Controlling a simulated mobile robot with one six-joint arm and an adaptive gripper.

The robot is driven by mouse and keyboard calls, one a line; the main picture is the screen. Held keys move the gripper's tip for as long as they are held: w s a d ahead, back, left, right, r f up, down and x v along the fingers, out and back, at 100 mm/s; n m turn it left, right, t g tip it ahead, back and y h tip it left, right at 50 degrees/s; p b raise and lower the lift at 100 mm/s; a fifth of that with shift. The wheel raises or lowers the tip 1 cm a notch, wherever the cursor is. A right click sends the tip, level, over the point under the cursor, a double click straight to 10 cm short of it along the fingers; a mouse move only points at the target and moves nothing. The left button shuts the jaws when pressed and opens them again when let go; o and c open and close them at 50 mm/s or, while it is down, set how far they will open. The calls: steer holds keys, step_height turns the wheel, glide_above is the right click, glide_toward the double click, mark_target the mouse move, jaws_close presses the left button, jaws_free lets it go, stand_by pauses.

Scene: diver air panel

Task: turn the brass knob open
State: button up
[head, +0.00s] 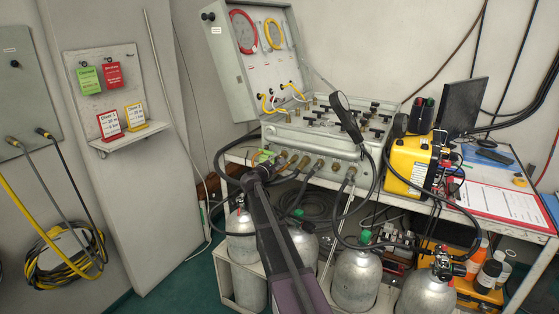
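The air panel (322,131) is a grey open case on the bench, with its lid raised at the back left. Several brass fittings (304,163) line its front face; at this size I cannot tell which one is the brass knob. My gripper (262,163) is at the left end of that row, close to the leftmost brass parts. My arm rises to it from the bottom of the view. The fingers are small and dark, partly hidden by my own wrist. I cannot tell whether they touch a fitting or are open or shut.
Grey cylinders (357,278) stand in a rack below the bench. Black hoses (372,205) loop in front of the panel's right side. A yellow unit (409,165), a dark monitor (461,105) and a red-edged sheet (502,203) are at right. Open floor lies at left.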

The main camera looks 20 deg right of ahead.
steer(key=shift+v, duration=2)
